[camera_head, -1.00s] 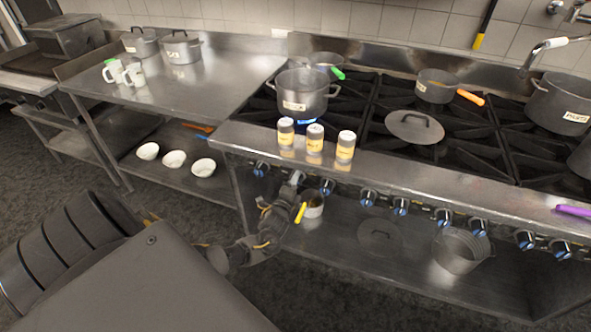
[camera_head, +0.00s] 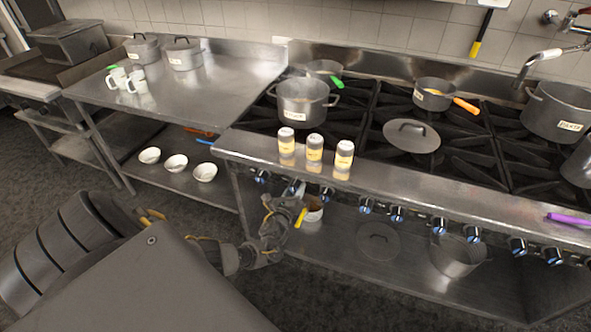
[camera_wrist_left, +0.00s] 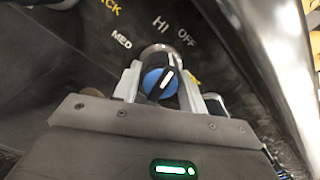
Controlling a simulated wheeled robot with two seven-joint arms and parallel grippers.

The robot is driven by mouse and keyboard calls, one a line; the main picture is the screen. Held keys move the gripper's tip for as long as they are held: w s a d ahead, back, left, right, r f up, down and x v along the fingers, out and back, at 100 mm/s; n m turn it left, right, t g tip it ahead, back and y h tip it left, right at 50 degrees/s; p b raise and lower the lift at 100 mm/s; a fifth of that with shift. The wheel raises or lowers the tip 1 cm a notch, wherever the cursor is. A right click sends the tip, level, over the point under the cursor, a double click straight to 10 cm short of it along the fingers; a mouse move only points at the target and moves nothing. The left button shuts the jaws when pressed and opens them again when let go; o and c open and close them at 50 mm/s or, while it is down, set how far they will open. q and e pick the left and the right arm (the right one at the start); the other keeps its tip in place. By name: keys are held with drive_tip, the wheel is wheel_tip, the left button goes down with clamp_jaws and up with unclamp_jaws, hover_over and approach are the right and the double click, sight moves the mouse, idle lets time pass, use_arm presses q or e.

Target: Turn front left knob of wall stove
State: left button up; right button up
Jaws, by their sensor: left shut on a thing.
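The wall stove (camera_head: 400,180) has a row of blue-faced knobs along its front panel. My left gripper (camera_head: 294,190) is at one of the knobs near the left end of this row. The left wrist view shows my left gripper (camera_wrist_left: 160,72) shut on a blue knob (camera_wrist_left: 156,84), one finger on each side. The knob's white mark is slightly tilted. The printed words HI, OFF and MED show around the knob. One more knob (camera_head: 261,177) is left of the gripper and another (camera_head: 326,194) is to its right. My right gripper is out of view.
A pot (camera_head: 303,102) stands on the left burners, with several shakers (camera_head: 314,152) on the front ledge before it. Dark floor is open in front.

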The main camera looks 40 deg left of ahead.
use_arm(q)
drive_tip(key=shift+m+p, duration=0.35)
drive_tip(key=shift+m, duration=1.25)
drive_tip(key=o, duration=1)
drive_tip(key=shift+c, duration=0.2)
drive_tip(key=p+v, duration=0.1)
drive_tip(key=v, duration=0.9)
drive_tip(key=shift+s+d, duration=0.2)
drive_tip(key=shift+s, duration=0.15)
